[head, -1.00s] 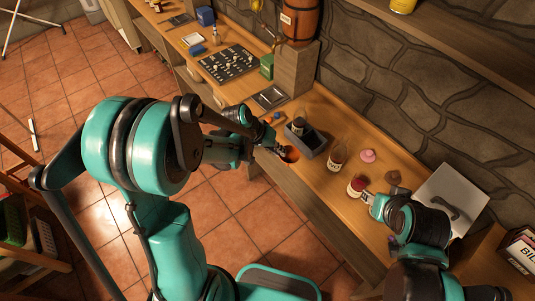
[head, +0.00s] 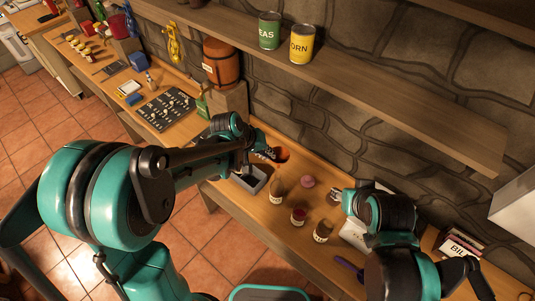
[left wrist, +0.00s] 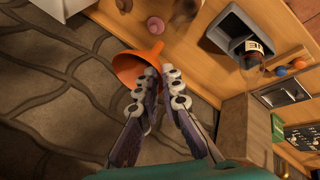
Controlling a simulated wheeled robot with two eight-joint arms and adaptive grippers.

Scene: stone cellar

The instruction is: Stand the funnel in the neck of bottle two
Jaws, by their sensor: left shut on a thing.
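My left gripper (head: 264,153) is shut on the orange funnel (head: 282,155), held up over the back of the bench. Three labelled bottles stand on the bench: one clear-necked (head: 277,188), one dark red (head: 298,215) and one brownish (head: 322,232). I cannot read which is bottle two. The funnel is apart from all of them. My right gripper (head: 341,200) is over the bench's right part; its fingers are unclear.
A pink object (head: 308,181) is behind the bottles, a purple tool (head: 347,267) to the front right. A shelf with cans (head: 302,44) overhangs the back.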

